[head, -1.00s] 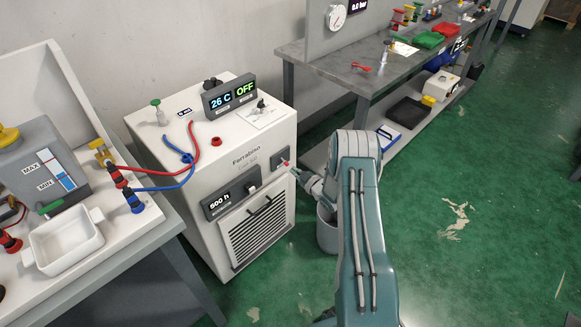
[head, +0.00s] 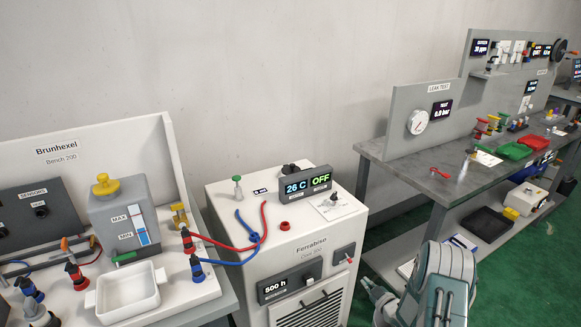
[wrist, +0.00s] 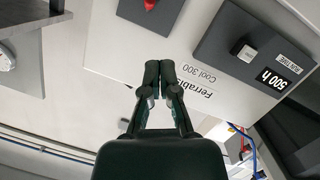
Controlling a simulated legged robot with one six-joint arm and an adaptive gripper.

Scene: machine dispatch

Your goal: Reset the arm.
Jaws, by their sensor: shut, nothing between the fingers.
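The wrist picture is upside down. The chiller's display reads 26 C and OFF (head: 308,184), and its hour counter (head: 276,288) reads 500 h. A red switch (wrist: 150,4) shows at the top edge of the wrist view.
The Brunhexel bench (head: 190,290) stands at left with a grey tank (head: 122,222), a white tray (head: 127,293) and red and blue hoses. A grey leak-test table (head: 400,160) with tools stands at right. Green floor (head: 500,285) is free at the lower right.

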